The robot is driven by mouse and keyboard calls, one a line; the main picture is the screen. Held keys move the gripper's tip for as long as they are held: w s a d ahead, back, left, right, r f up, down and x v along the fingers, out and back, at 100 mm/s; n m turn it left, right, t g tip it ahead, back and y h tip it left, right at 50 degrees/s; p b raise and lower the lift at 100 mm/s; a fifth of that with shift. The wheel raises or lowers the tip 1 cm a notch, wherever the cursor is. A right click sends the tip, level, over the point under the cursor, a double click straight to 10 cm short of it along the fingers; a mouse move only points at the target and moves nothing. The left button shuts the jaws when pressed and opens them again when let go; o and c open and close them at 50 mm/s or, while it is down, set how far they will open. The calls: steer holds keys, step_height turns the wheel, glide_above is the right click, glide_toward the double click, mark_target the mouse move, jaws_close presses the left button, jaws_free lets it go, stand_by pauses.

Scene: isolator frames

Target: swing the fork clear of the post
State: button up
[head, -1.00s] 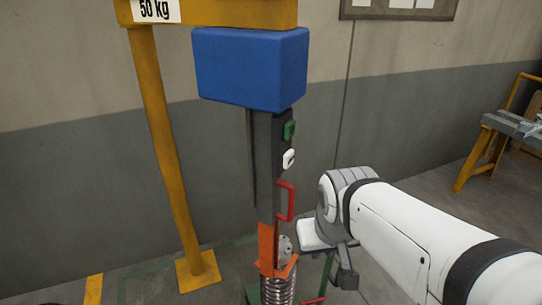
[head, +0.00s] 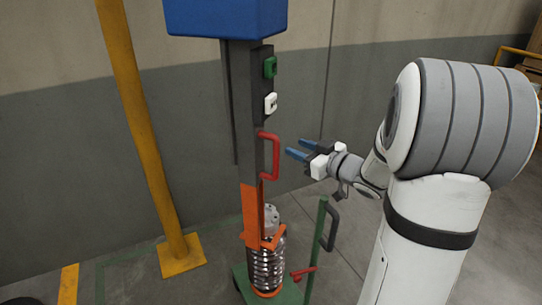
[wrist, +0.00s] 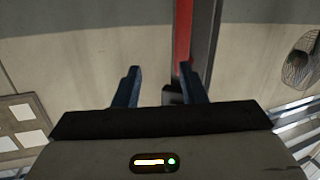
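A dark grey post (head: 246,120) stands upright in the head view, with a blue block (head: 225,16) at its top. On its right side are a green grip (head: 270,68), a white grip (head: 270,104) and a red D-shaped handle (head: 275,160). An orange fork-like piece (head: 252,215) is at the post's lower end, beside a coil spring unit (head: 266,270). My gripper (head: 294,147) is open and empty, just right of the red handle and apart from it. In the wrist view the blue fingers (wrist: 159,71) are spread, with a red strip (wrist: 183,30) beyond the right finger.
A green cart (head: 316,250) with a dark grip and red lever stands at the lower right of the spring. A yellow column (head: 140,130) is on the left. The wall is close behind the post. A fan (wrist: 300,60) shows in the wrist view.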

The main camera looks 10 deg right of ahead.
steer(key=s+f+n+g+y, duration=0.1)
steer(key=s+f+y, duration=0.1)
steer(key=y, duration=0.1)
glide_above(276, 174)
steer(key=w, duration=0.1)
steer(key=shift+r+b, duration=0.1)
steer(key=shift+b, duration=0.25)
steer(key=shift+d, duration=0.1)
jaws_close()
stand_by(0.3)
